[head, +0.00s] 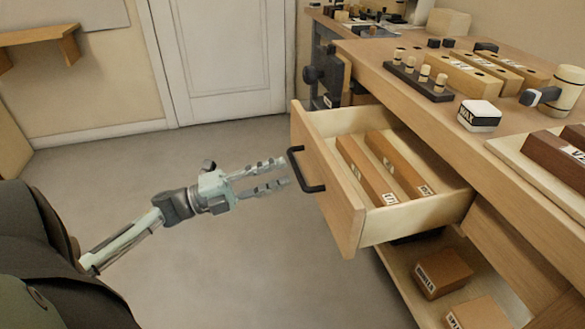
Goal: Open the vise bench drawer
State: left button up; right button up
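The vise bench drawer (420,224) is pulled well out of the wooden bench in the head view. Its front panel carries a black bar handle (303,170). Two long labelled wooden blocks (366,170) lie inside the drawer. My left gripper (284,173) is just left of the handle, its two fingers apart and pointing at it. The fingertips look close to the handle, with nothing between them. I cannot tell whether they touch it. My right gripper is not in view.
A dark vise (328,75) is on the bench end behind the drawer. The bench top (375,66) holds blocks, a peg rack (418,80), a wax box (479,115) and a mallet (566,90). A lower shelf holds boxes (442,273). The floor (240,260) left of the drawer is clear.

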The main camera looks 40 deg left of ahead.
pick_arm(q)
jog(key=v, duration=0.7)
dwell(0.4)
jog(key=w+f+n+g+y+p, duration=0.2)
jog(key=w+f+n+y, duration=0.2)
jog(key=f+n+y, duration=1.25)
jog(key=s+d+f+n+g+h, duration=0.1)
jog(key=s+d+f+n+g, duration=0.2)
jog(key=s+d+f+g, duration=0.1)
jog(key=s+d+f+n+g+h+p, duration=0.1)
jog(key=s+d+f+n+g, duration=0.3)
jog(key=s+d, duration=0.5)
jog(key=s+g, duration=0.1)
jog(key=g, duration=0.1)
jog(key=shift+d+f+g+h, duration=0.25)
jog(key=shift+f+g+h, duration=0.05)
jog(key=shift+g+h, duration=0.1)
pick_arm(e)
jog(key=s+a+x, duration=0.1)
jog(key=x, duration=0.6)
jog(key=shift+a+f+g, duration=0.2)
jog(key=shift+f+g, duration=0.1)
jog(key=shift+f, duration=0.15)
